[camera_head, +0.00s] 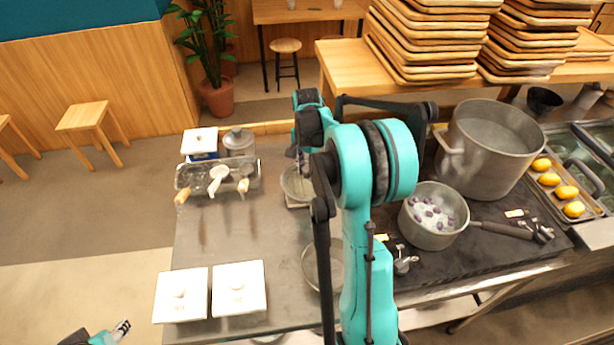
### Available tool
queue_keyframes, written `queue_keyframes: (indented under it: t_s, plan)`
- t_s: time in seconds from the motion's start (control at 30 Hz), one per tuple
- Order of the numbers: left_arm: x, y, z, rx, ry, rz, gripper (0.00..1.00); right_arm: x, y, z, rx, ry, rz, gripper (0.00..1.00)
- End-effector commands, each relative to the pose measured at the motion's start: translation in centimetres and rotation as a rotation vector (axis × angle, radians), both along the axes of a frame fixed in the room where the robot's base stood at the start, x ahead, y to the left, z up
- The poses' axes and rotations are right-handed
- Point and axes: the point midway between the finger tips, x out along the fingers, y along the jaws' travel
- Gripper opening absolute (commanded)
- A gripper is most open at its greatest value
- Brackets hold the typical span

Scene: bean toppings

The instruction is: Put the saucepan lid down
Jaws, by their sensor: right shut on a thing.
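My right arm rises through the middle of the view and bends down to the left. My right gripper (301,166), partly hidden by the arm, is shut on what looks like the saucepan lid (293,186), a round grey piece with a thin rim. The lid is low over the counter by a small pale square; I cannot tell whether it touches. The saucepan (430,238) stands uncovered on the dark stove, with purple and white balls inside. My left gripper (121,329) is at the bottom left corner, away from the counter; its opening is unclear.
A big pot (490,145) stands behind the saucepan. Two white lidded boxes (210,291) sit at the counter's front left. A rack with scoops (218,178) is at the back left. A round dish (336,262) is partly behind my arm. The counter's left middle is clear.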

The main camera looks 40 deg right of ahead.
Motion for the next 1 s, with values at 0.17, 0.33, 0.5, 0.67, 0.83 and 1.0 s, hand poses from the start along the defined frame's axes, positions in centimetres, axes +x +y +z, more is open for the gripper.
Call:
queue_keyframes:
  t_s: [0.17, 0.33, 0.5, 0.67, 0.83, 1.0]
  plan:
    - [0.0, 0.0, -1.0, 0.000, 0.000, 0.000, 0.40, 0.0, 0.0, -2.1, 0.000, 0.000, 0.000, 0.00]
    - [0.0, 0.0, -0.8, 0.000, 0.000, 0.000, 0.40, 0.0, 0.0, -1.9, 0.000, 0.000, 0.000, 0.00]
    - [0.0, 0.0, -1.0, 0.000, 0.000, 0.000, 0.40, 0.0, 0.0, -2.2, 0.000, 0.000, 0.000, 0.39]
    - [0.0, 0.0, -1.0, 0.000, 0.000, 0.000, 0.40, 0.0, 0.0, -2.2, 0.000, 0.000, 0.000, 0.52]
    - [0.0, 0.0, -1.0, 0.000, 0.000, 0.000, 0.40, 0.0, 0.0, -2.1, 0.000, 0.000, 0.000, 0.52]
    - [0.0, 0.0, -0.3, 0.000, 0.000, 0.000, 0.40, 0.0, 0.0, -0.7, 0.000, 0.000, 0.000, 0.52]
